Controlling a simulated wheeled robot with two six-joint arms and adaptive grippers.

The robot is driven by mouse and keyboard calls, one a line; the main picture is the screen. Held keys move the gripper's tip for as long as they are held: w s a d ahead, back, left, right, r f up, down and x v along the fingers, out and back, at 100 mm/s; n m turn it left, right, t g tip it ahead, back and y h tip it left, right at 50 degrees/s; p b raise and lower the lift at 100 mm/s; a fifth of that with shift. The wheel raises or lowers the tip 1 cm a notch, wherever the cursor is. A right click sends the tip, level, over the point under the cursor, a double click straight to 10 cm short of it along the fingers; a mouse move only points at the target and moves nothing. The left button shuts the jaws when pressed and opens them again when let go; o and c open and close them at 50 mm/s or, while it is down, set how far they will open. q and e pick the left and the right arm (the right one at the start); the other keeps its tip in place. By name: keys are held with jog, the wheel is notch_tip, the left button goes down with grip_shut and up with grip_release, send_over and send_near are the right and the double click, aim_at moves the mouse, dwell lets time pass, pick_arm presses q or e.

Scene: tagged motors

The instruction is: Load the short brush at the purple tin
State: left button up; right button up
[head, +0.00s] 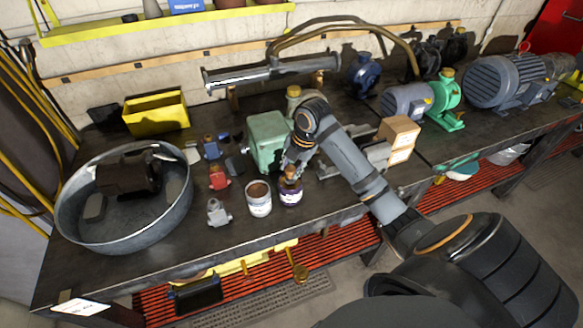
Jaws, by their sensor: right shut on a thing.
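The purple tin (291,193) is a small dark can with a pale label near the front of the workbench. My right gripper (291,166) comes down from above, directly over the tin's mouth. It is shut on a small brown thing (290,173), apparently the short brush, which is mostly hidden. I cannot tell whether its bristles are inside the tin or just above it. My left gripper is not in view.
A white tin (258,199) with brown contents stands just left of the purple tin. Small red (218,177) and grey (217,213) motors stand further left, beside a round metal tub (75,215). A green machine (267,141) stands behind; cardboard boxes (399,137) are right.

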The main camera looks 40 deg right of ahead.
aim_at(292, 169)
jog(key=shift+f, duration=0.5)
dwell(0.8)
jog(key=shift+s+f, duration=0.1)
jog(key=shift+f, duration=0.05)
dwell(1.5)
notch_tip(292, 169, up, 7)
jog(key=p, duration=0.7)
jog(key=shift+r+p, duration=0.2)
jog(key=shift+p, duration=0.1)
jog(key=shift+f, duration=0.1)
